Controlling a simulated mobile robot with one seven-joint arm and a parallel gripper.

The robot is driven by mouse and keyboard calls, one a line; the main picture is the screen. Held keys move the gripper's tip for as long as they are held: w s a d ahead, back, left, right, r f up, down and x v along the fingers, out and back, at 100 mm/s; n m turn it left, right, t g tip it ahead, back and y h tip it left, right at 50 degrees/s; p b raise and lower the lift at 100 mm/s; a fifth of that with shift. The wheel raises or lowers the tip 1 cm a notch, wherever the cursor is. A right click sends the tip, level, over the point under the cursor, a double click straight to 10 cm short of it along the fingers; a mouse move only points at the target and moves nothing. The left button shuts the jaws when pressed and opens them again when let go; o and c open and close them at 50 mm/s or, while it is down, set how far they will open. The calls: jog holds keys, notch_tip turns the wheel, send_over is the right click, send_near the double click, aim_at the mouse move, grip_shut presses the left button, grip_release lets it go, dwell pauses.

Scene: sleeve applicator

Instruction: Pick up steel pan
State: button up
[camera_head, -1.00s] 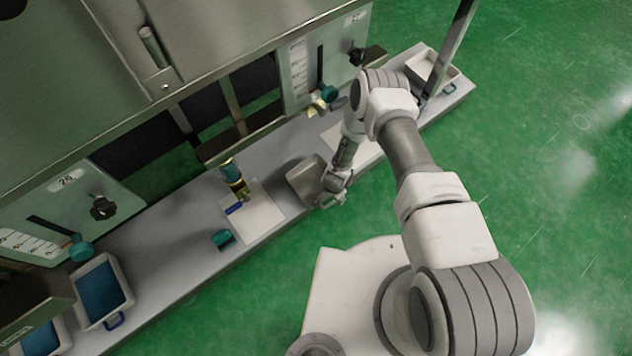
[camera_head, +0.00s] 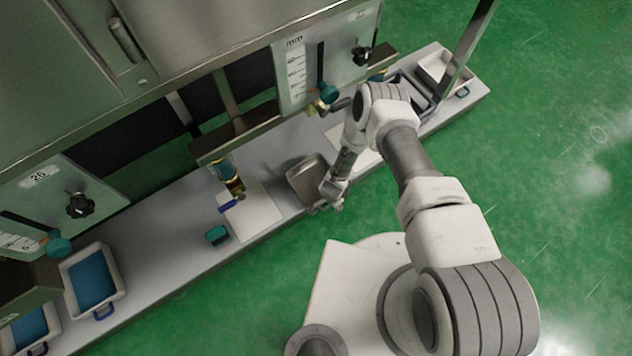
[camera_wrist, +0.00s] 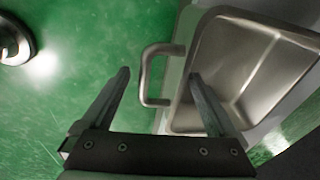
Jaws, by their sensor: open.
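The steel pan (camera_head: 306,177) is a grey metal tray with raised walls on the bench. It looks empty in the wrist view (camera_wrist: 240,66), where its bare inside fills the upper right. Its loop handle (camera_wrist: 148,74) sticks out past the bench edge over the green floor. My gripper (camera_head: 331,203) is at the pan's front side in the head view. In the wrist view my open gripper (camera_wrist: 160,75) has one finger on each side of the handle in the picture. Whether the fingers are level with the handle in depth, I cannot tell.
The grey bench (camera_head: 160,256) runs diagonally under a large steel machine (camera_head: 220,30). A white board (camera_head: 252,212) and a small teal block (camera_head: 217,235) lie left of the pan. Trays with blue contents (camera_head: 92,280) stand at lower left. A white tray (camera_head: 446,66) stands at upper right.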

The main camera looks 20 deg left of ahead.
grip_shut()
dwell(0.4)
jog(key=shift+r, duration=0.1)
